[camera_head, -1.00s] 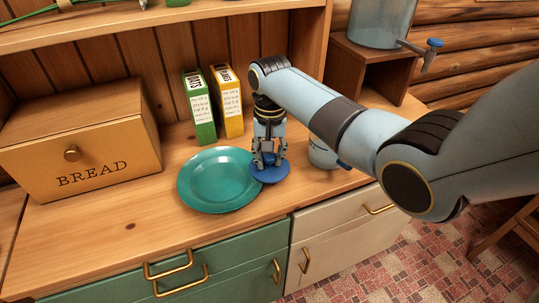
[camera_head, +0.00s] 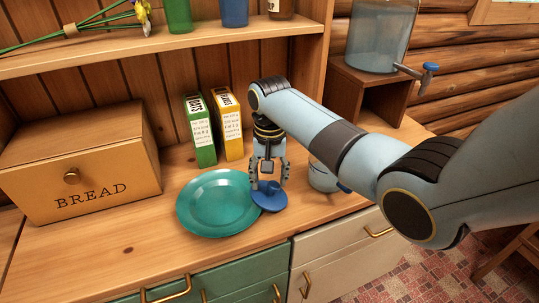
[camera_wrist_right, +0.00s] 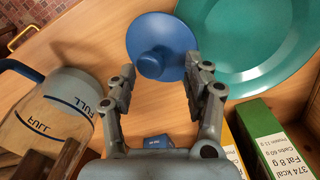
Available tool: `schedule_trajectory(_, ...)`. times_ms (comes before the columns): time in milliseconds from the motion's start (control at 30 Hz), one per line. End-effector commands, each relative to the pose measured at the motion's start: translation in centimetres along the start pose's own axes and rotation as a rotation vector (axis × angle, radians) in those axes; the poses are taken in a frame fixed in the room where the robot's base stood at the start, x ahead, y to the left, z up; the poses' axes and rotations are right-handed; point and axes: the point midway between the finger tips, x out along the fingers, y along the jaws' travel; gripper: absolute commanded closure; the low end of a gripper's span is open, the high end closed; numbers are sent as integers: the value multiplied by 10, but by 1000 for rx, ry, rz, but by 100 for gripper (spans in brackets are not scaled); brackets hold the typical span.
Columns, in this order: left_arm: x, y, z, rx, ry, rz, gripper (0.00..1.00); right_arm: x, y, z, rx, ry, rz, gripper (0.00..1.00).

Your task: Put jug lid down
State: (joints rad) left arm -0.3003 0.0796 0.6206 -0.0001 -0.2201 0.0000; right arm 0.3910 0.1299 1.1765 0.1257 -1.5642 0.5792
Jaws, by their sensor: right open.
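The blue jug lid (camera_head: 270,198) lies on the wooden counter, close against the right edge of the teal plate. In the right wrist view the lid (camera_wrist_right: 160,45) shows its round knob facing the camera. My right gripper (camera_head: 269,181) is just above the lid, pointing down. In the wrist view its fingers (camera_wrist_right: 160,80) are spread apart with the knob beyond and between their tips, not gripped. The jug (camera_head: 323,177) stands right of the gripper, partly hidden by my arm; the wrist view shows the jug (camera_wrist_right: 50,115) with FULL marks. My left gripper is not in view.
The teal plate (camera_head: 219,203) lies left of the lid. A green box (camera_head: 200,130) and a yellow box (camera_head: 226,125) stand behind. A bread box (camera_head: 80,165) is at left. A water dispenser (camera_head: 380,38) stands at back right. Counter left of the plate is clear.

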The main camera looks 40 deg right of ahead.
Motion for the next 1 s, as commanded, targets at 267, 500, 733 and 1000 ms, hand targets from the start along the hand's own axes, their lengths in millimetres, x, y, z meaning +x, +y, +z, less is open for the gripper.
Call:
schedule_trajectory(267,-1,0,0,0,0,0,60,-66,0,-1,0,5,-3,49)
schedule_trajectory(500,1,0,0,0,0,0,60,-103,0,-1,0,3,-1,49)
schedule_trajectory(733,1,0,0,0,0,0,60,-111,0,0,0,0,0,49)
schedule_trajectory(1000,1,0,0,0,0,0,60,-111,0,0,0,0,0,49)
